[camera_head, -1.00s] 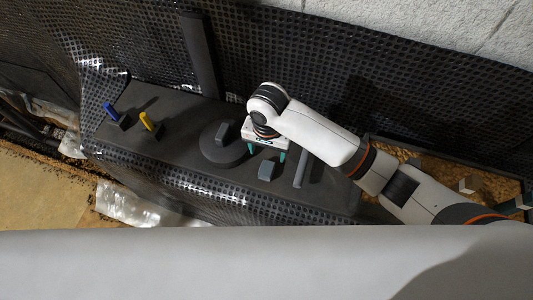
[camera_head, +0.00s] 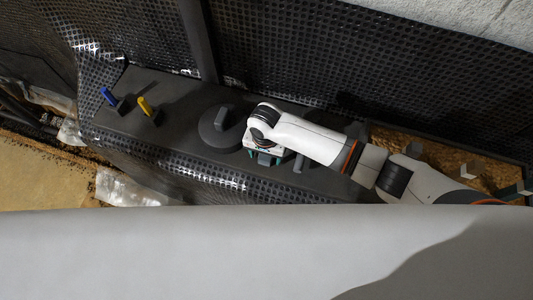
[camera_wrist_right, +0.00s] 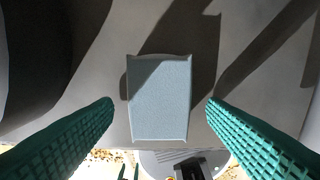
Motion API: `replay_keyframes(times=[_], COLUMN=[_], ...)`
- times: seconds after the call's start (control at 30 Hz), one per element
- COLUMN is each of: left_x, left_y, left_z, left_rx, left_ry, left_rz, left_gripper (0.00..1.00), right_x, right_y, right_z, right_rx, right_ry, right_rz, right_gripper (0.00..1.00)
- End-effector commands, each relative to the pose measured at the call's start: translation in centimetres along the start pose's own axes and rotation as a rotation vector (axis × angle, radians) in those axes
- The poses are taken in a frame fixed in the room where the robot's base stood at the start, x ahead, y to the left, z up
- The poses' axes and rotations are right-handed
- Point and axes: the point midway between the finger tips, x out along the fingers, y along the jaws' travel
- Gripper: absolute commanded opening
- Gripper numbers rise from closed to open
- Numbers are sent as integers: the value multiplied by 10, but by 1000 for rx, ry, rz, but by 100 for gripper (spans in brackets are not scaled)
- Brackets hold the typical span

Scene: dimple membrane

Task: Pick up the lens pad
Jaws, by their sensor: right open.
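The lens pad, which I take to be the small blue-grey block (camera_head: 264,159), stands on the dark bench top (camera_head: 180,145). In the right wrist view the pad (camera_wrist_right: 159,100) is a pale blue-grey rectangle in the middle, casting a shadow. My right gripper (camera_head: 266,157) is open above it, its green ribbed fingers (camera_wrist_right: 160,108) on either side with a gap to each edge. In the head view the wrist partly hides the pad. Whether the fingertips are down at its height I cannot tell. My left gripper is not in view.
A round dark disc with a block on top (camera_head: 217,130) is left of the gripper. A dark upright bar (camera_head: 299,164) stands close on its right. Blue (camera_head: 108,96) and yellow (camera_head: 145,104) pegs are farther left. A chip-filled tray (camera_head: 440,160) lies right. Dimpled black membrane (camera_head: 300,60) rises behind.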

Motion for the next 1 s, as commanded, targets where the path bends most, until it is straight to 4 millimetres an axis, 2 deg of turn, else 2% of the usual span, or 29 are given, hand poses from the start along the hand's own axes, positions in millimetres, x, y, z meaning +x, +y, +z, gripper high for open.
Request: replay_keyframes(times=[0.17,0.47,0.77,0.87,1.0], left_x=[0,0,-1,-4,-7], left_y=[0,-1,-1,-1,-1], left_z=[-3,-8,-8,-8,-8], left_rx=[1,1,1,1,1], left_ry=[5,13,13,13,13], left_rz=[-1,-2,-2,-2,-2], left_gripper=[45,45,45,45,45], right_x=[0,0,-5,-19,-48], right_y=[0,0,1,1,1], right_z=[0,0,0,0,0], right_rx=[-1,-1,-1,-1,-2], right_ry=[0,0,0,-1,-1], right_rz=[1,1,1,3,5], right_gripper=[66,19,18,18,18])
